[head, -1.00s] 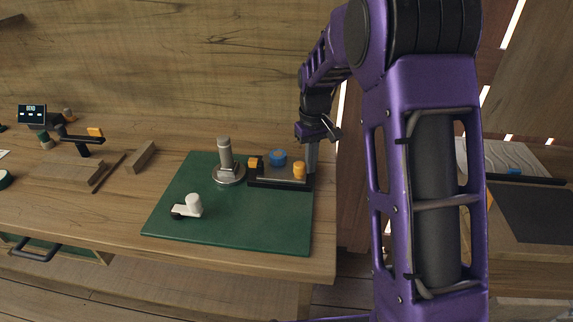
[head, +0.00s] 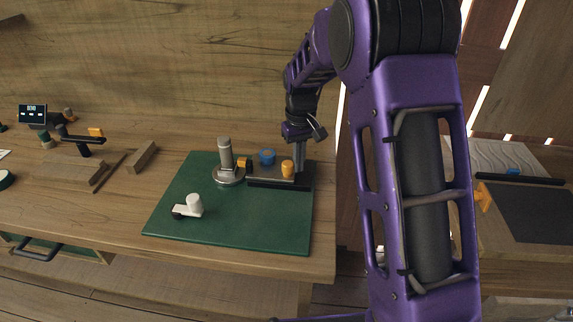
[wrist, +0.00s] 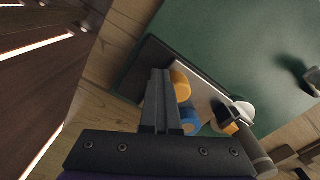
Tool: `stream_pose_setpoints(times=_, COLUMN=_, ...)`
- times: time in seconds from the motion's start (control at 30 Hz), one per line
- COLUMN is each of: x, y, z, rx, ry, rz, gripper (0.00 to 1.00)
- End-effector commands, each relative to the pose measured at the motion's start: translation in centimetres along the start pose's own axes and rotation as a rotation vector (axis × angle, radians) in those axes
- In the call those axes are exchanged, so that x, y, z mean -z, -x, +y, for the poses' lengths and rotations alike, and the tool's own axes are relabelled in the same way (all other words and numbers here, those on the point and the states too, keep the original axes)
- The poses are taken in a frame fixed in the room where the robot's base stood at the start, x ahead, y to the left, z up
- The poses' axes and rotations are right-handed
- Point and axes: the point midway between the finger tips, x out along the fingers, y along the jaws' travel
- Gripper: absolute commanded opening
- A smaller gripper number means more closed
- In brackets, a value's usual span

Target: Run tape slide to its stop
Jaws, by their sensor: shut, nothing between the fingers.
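The tape slide sits on the green mat's back right. It has a black rail (head: 278,184) and a carriage with an orange cylinder (head: 287,169), a blue roll (head: 267,156) and a small orange block (head: 244,164) at its left end. The block is close to a grey metal post (head: 225,158) on a round base; I cannot tell whether they touch. My gripper (head: 300,170) is shut and empty, pointing down just right of the orange cylinder. In the wrist view the closed fingers (wrist: 161,85) lie beside the orange cylinder (wrist: 181,86); contact is unclear.
A white knob on a dark-ended arm (head: 188,207) stands on the front left of the green mat (head: 245,232). Wooden blocks (head: 140,158) and a small display (head: 32,113) lie farther left. The mat's front is clear. The bench ends right of the mat.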

Motion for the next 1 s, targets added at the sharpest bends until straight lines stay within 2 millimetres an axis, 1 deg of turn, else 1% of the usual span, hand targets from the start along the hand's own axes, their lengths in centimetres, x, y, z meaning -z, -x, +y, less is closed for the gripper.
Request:
stream_pose_setpoints(times=0.3, x=0.5, y=0.0, z=-0.9, rx=0.001, ry=0.001, rz=0.001, gripper=0.00)
stream_pose_setpoints(times=0.47, x=0.4, y=0.0, z=-0.7, rx=0.001, ry=0.000, rz=0.000, gripper=0.00)
stream_pose_setpoints(times=0.83, x=-0.3, y=0.1, z=0.5, rx=0.000, ry=-0.001, rz=0.001, gripper=0.00)
stream_pose_setpoints(times=1.0, x=-0.3, y=0.7, z=0.6, rx=0.000, ry=0.000, rz=0.001, gripper=0.00)
